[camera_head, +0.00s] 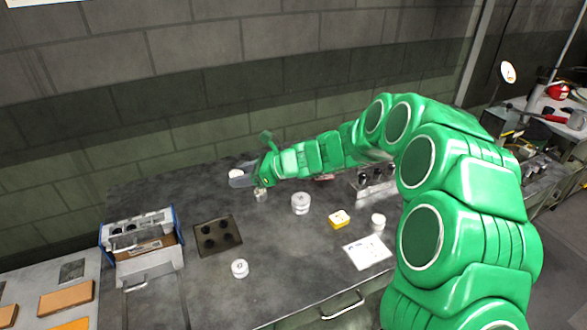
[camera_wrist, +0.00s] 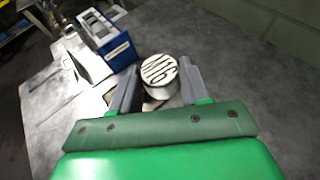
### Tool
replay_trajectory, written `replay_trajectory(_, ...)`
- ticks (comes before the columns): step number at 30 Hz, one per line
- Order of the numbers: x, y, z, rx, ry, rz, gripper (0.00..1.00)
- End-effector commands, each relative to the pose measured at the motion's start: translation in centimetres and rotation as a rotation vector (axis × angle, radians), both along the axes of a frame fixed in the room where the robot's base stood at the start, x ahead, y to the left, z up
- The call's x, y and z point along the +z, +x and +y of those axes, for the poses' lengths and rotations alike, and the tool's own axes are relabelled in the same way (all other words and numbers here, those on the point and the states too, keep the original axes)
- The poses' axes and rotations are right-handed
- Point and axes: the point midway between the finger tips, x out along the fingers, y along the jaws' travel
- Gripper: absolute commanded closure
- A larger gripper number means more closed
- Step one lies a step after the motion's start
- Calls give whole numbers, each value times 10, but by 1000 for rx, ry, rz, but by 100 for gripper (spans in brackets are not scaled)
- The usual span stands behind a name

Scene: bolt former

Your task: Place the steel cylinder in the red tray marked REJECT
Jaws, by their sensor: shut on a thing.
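My gripper (camera_head: 238,179) is over the back left of the grey bench in the head view. In the wrist view its two fingers (camera_wrist: 158,66) close on the sides of a round metal cylinder (camera_wrist: 158,71), whose pale top carries dark lettering like "M16". The cylinder's top also shows between the fingers in the head view (camera_head: 236,174). I cannot tell whether its base touches anything. A small reddish thing (camera_head: 325,178) shows beneath my arm in the head view, mostly hidden. I cannot tell whether it is the tray, and no REJECT mark is readable.
A small metal piece (camera_head: 260,195) stands close to my gripper.

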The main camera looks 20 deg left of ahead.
Motion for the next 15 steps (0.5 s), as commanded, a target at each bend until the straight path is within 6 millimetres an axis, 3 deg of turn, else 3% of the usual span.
replay_trajectory(1, 4, 15, -15, -49, 3, -2, 97)
replay_trajectory(9, 19, 80, -104, -305, -1, -8, 97)
replay_trajectory(15, 28, 113, -170, -485, 3, -2, 97)
